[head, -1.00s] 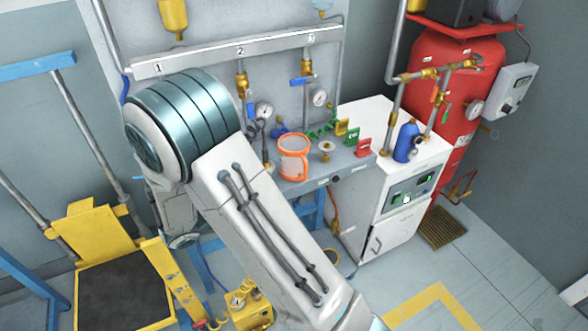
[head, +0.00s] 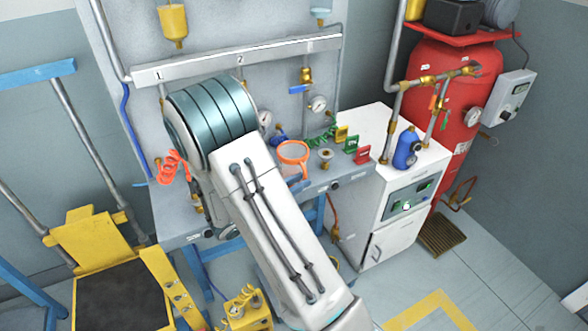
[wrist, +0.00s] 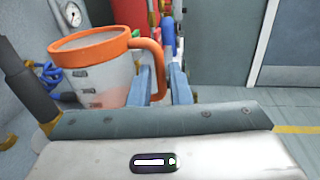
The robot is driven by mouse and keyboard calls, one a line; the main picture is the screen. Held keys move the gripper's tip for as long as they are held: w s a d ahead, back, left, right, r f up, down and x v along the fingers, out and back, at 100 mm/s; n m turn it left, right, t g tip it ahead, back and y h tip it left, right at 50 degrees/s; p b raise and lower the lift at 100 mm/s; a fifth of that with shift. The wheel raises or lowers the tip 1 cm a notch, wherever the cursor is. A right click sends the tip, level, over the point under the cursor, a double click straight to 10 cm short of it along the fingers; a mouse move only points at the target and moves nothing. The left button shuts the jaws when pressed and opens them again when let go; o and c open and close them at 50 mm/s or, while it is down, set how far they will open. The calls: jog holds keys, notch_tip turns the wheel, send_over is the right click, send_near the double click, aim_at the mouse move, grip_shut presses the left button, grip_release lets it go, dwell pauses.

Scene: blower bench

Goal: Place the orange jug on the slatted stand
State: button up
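The orange jug (head: 294,153) is a clear, marked cup with an orange rim and handle. It stands upright on the grey bench, and my arm hides its lower part in the head view. In the wrist view the jug (wrist: 95,70) fills the upper left, close by. My gripper (wrist: 160,82) has its two blue-grey fingers on either side of the jug's handle. I cannot tell whether they press on it. The head view hides my gripper behind the arm. A brown slatted stand (head: 442,234) is low on the floor, right of the white cabinet.
Yellow, green and red blocks (head: 351,145) and a brass fitting (head: 326,158) stand right of the jug. A blue bottle (head: 407,147) stands on the white cabinet (head: 395,225). A red tank (head: 440,105) rises behind the slatted stand. The floor in front is open.

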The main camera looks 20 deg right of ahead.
jog(key=shift+x, duration=1.3)
grip_shut()
